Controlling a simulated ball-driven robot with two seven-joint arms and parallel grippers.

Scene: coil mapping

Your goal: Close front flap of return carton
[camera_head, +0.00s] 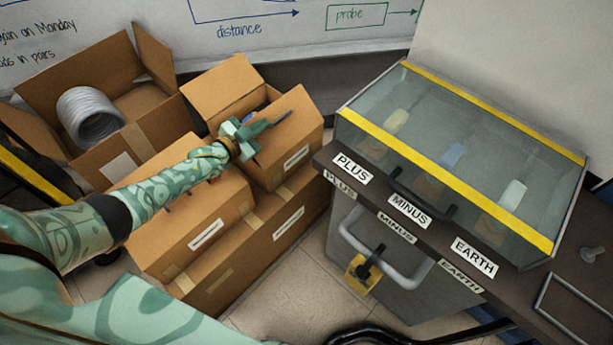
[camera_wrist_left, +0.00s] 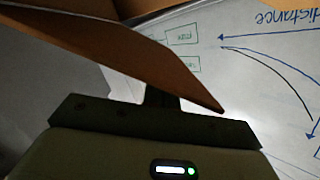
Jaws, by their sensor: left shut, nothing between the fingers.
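The return carton appears to be the small brown box (camera_head: 297,155) on top of a larger box, with a white label on its front. One flap (camera_head: 222,90) stands raised at its back left. A cardboard panel lies across its top at the right, and I cannot tell whether it is the front flap. My left gripper (camera_head: 272,121) is shut and empty, over the carton's top and partly hiding its opening. In the left wrist view, a brown cardboard panel (camera_wrist_left: 130,50) slants close across the gripper. Contact is unclear. My right gripper is not in view.
An open carton (camera_head: 112,160) with a grey coil (camera_head: 90,114) stands at the left. Closed labelled boxes (camera_head: 205,235) stand below my arm. A cabinet with a glass-lidded case (camera_head: 460,150) is at the right. Tiled floor (camera_head: 290,285) lies clear between.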

